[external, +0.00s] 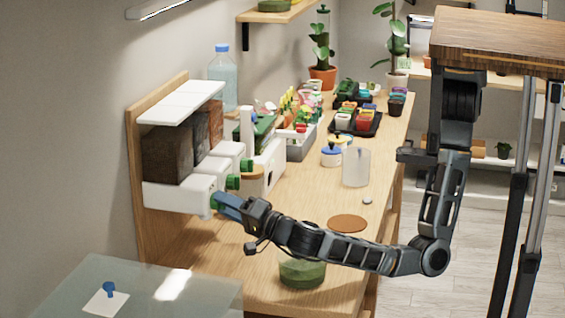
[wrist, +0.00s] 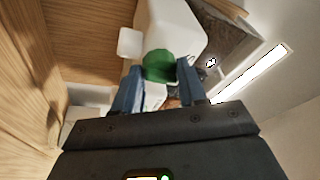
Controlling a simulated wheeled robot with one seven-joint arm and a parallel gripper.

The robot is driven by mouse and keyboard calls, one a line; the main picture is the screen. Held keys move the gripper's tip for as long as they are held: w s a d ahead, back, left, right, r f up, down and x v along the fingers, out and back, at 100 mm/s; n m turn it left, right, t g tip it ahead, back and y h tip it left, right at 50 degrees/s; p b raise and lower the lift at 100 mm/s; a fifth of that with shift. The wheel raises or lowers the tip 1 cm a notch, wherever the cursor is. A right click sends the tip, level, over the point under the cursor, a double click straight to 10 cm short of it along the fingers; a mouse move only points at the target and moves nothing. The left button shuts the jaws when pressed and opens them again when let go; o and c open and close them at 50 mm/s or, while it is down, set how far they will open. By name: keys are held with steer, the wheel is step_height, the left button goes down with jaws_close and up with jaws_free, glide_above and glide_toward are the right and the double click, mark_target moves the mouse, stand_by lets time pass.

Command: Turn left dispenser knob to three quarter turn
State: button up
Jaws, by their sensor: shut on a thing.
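A white dispenser (external: 177,193) with dark-filled bins stands against a wooden backboard. Green knobs stick out from the fronts of its units. The knob nearest the external camera, the left dispenser knob (external: 214,202), is mostly hidden by my fingers there. In the wrist view the green knob (wrist: 159,66) sits between my two blue fingertips. My gripper (external: 226,204) is shut on this knob, reaching in from the right; it also shows in the wrist view (wrist: 158,78). The knob's turn angle cannot be read. The middle knob (external: 233,182) and the far knob (external: 246,165) are free.
A green bowl (external: 302,272) and a brown disc (external: 347,223) are on the bench by my forearm. A clear cup (external: 356,167) and trays of small pots are farther back. A glass-topped surface (external: 75,290) with a white card is at front left.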

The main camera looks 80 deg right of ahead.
steer(key=m+g+y+b, duration=0.1)
steer(key=m+y, duration=0.1)
steer(key=m, duration=0.9)
steer(key=m+g+y, duration=0.1)
steer(key=m+y, duration=0.2)
steer(key=m, duration=0.9)
steer(key=d+m+g+y+b, duration=0.1)
steer(key=m+g+y, duration=0.1)
steer(key=m, duration=0.9)
steer(key=shift+r+y+b, duration=0.3)
steer(key=shift+r+y, duration=0.05)
steer(key=shift+y, duration=0.35)
steer(key=shift+m, duration=0.4)
steer(key=o, duration=1)
steer(key=shift+o, duration=0.2)
